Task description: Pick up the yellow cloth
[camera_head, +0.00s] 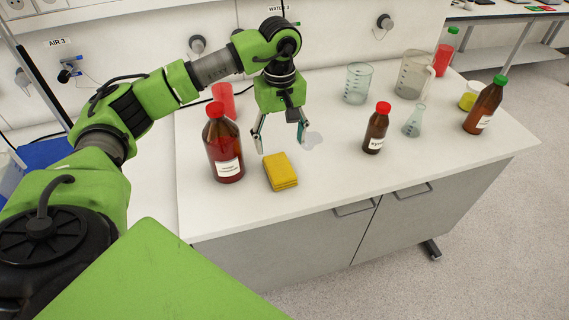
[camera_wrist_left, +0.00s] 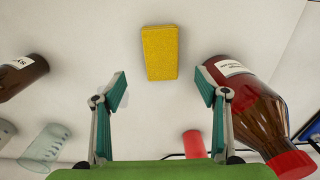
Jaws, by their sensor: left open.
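The yellow cloth (camera_head: 280,172) is a folded, block-like pad lying on the white bench near its front edge. It also shows in the left wrist view (camera_wrist_left: 160,53), at the top middle. My left gripper (camera_head: 280,136) is open and empty, pointing down above the bench, behind the cloth in the head view. In the left wrist view the cloth lies beyond the open fingertips (camera_wrist_left: 160,85), roughly centred between them and apart from them. My right gripper does not show.
A large brown bottle with a red cap (camera_head: 224,150) stands close left of the cloth. A clear puddle (camera_head: 312,138) lies right of the gripper. A smaller brown bottle (camera_head: 376,130), a flask (camera_head: 414,124) and beakers (camera_head: 357,84) stand to the right. The bench front (camera_head: 330,170) between is clear.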

